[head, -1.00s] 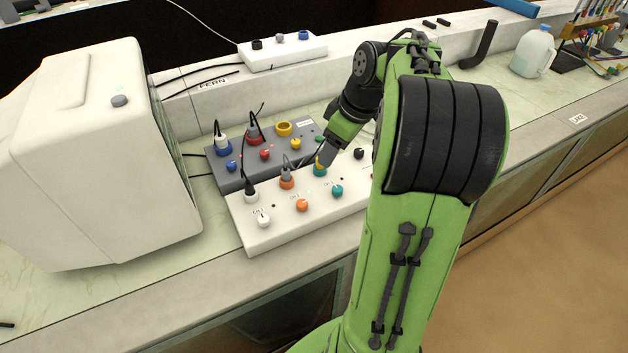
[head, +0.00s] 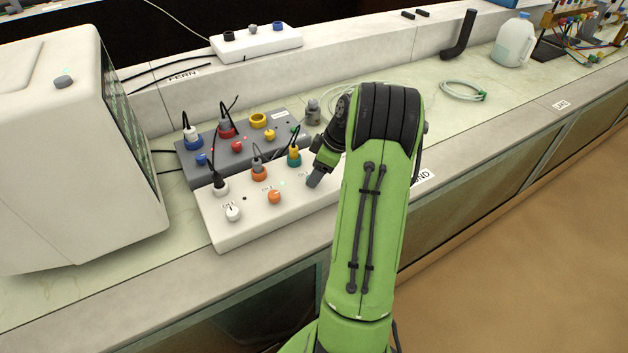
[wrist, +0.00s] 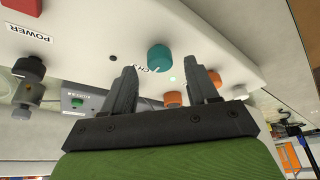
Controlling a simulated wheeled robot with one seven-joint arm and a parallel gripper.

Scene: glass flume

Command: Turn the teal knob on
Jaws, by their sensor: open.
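The teal knob (wrist: 160,57) sits on the white panel box, beside the CH 3 label. In the wrist view it shows beyond my fingertips, roughly in line with the gap between them. My gripper (wrist: 164,72) is open and empty, its two fingers apart. In the head view my gripper (head: 314,182) is over the right part of the white box (head: 250,222), and the teal knob is hidden behind it. I cannot tell whether the fingers touch the knob. A small lit green lamp (wrist: 172,79) is near the knob.
An orange knob (head: 274,196) and a white knob (head: 233,213) are left of my gripper. A grey box (head: 215,150) is behind, a large beige monitor (head: 70,150) at left. Red and black controls (wrist: 22,8) sit nearby.

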